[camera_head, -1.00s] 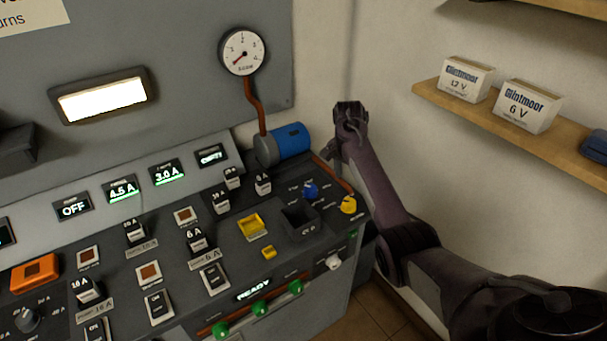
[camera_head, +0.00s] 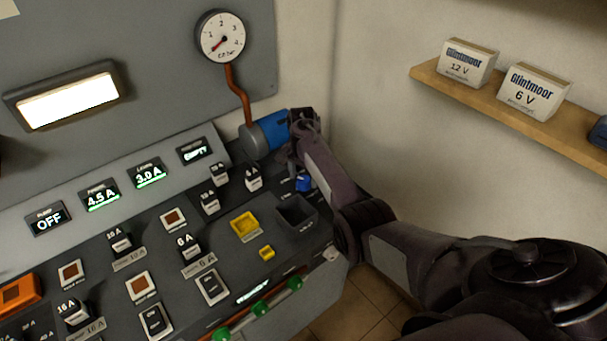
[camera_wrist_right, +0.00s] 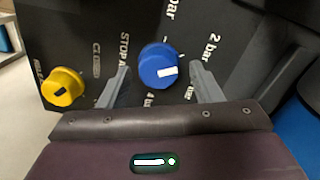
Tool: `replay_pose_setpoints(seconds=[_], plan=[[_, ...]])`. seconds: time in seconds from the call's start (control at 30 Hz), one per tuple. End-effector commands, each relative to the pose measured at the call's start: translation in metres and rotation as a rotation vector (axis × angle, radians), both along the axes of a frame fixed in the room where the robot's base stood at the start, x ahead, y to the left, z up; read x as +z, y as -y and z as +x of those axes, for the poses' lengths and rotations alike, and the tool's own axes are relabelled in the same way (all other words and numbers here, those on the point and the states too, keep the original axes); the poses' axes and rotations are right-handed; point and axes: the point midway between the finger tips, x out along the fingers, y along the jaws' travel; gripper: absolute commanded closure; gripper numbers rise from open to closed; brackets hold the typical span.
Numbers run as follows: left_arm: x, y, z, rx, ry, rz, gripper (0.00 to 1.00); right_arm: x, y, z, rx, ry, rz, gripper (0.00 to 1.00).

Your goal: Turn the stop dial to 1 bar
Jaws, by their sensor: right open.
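The blue stop dial (camera_wrist_right: 159,66) sits on the dark panel in the right wrist view, with a white pointer mark. Printed labels around it include "STOP A" and "2 bar"; other bar labels are partly cut off or covered. In the head view the dial (camera_head: 303,184) is partly hidden by my right arm. My right gripper (camera_wrist_right: 158,80) is open, one finger on each side of the dial, and no contact is visible. In the head view the right gripper (camera_head: 303,122) is beside the blue cylinder. My left gripper is not in view.
A yellow dial (camera_wrist_right: 63,88) is left of the blue dial in the wrist view. A blue cylinder (camera_head: 270,132) stands at the panel's back edge, piped to a round gauge (camera_head: 221,37) reading low. A dark open bin (camera_head: 296,212) lies nearby. A wall shelf (camera_head: 475,96) holds boxes.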

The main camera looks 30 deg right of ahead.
Motion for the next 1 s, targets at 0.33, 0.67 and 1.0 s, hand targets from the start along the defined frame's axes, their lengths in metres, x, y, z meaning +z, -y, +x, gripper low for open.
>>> replay_pose_setpoints(seconds=[0.33,0.67,1.0], plan=[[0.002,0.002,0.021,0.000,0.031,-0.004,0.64,-0.002,0.000,0.000,0.000,0.001,0.000,0.51],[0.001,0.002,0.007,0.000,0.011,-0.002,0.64,-0.002,0.000,0.000,0.000,0.001,-0.001,0.86],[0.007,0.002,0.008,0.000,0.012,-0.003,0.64,0.000,0.000,0.001,0.078,0.002,-0.001,0.86]])
